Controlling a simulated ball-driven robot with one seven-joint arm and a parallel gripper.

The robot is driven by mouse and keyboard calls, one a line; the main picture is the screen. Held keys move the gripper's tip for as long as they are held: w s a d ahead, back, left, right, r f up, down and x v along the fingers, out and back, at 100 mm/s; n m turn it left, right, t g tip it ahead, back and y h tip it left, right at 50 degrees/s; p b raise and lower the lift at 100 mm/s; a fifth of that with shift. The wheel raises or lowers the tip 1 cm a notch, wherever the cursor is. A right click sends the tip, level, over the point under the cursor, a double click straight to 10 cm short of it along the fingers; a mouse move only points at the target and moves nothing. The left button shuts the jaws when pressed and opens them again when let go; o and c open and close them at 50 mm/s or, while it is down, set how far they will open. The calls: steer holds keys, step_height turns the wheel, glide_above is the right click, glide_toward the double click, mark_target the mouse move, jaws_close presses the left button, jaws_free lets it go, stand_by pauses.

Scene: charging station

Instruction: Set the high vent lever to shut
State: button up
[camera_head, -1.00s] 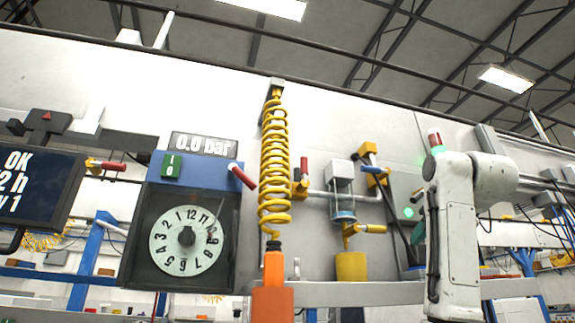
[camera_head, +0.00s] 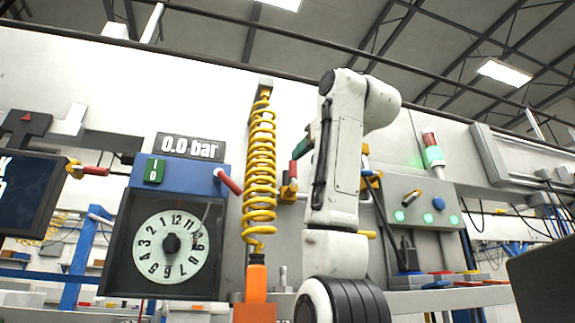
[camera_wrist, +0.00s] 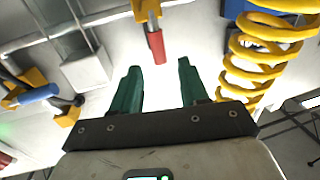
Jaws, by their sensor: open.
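A red-handled lever on a yellow valve body (camera_head: 288,193) is on the wall just right of the yellow coil. In the wrist view its red handle (camera_wrist: 156,46) points toward my gripper, in line with the gap between the fingers. My gripper (camera_wrist: 160,85) has two green fingers, wide apart and empty. The handle appears just beyond the fingertips, apart from them. In the head view my gripper (camera_head: 302,146) is mostly behind my arm, which also hides part of the valve area. No label shows which lever is the high vent.
The yellow coiled hose (camera_head: 260,165) hangs close beside the lever. A blue-handled valve (camera_wrist: 38,94) shows on the other side. Another red lever (camera_head: 229,182) is on the dial box (camera_head: 165,240). A panel with green lights (camera_head: 420,205) is at right.

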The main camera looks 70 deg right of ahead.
mark_target(295, 167)
steer(key=p+x, duration=0.3)
steer(key=x, duration=0.5)
steer(key=shift+d, duration=0.2)
steer(key=shift+c, duration=0.3)
jaws_close()
